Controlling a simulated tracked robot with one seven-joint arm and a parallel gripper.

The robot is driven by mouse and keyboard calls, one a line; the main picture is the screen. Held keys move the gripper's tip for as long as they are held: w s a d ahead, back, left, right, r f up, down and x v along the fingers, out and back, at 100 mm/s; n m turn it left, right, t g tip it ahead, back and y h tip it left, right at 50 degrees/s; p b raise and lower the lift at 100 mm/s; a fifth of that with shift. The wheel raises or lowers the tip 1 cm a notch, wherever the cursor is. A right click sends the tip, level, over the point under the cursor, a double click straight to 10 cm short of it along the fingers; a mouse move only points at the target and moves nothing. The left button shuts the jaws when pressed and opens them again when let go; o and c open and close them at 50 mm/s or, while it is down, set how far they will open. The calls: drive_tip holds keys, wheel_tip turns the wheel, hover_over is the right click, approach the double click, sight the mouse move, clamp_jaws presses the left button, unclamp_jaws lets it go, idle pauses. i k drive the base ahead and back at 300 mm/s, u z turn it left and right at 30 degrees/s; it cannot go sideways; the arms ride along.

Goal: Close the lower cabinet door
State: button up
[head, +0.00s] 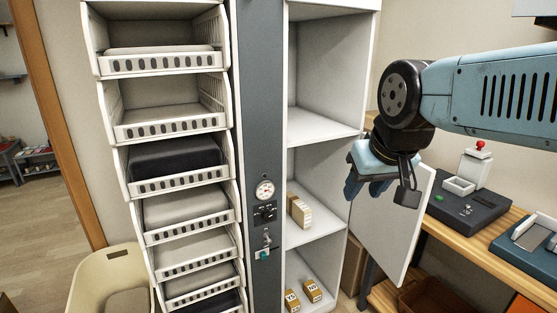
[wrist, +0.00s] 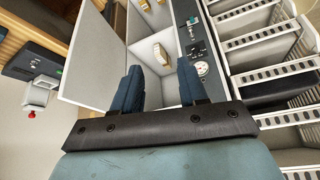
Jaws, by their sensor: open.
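The lower cabinet door (head: 405,228) is a white panel standing open at the right side of the tall white cabinet (head: 320,120). It shows as a large pale panel at the left in the wrist view (wrist: 88,55). My gripper (head: 362,188) is open and empty, in front of the cabinet's right edge and beside the door's upper part. In the wrist view its two blue fingers (wrist: 160,72) point toward the open compartment. Part of the door is hidden behind my gripper in the head view. I cannot tell whether they touch.
Small brown boxes (head: 299,211) stand on the cabinet shelves, with more lower down (head: 312,291). A grey panel with a gauge (head: 264,190) and a rack of white bins (head: 185,207) lie left. A wooden bench (head: 480,245) with a dark device (head: 467,207) is at right.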

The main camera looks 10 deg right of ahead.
sight(389, 232)
drive_tip(key=z, duration=0.2)
drive_tip(key=i, duration=0.3)
drive_tip(key=u, duration=0.65)
drive_tip(key=k, duration=1.7)
drive_tip(key=z, duration=0.6)
drive_tip(key=i, duration=1)
drive_tip(key=u, duration=0.05)
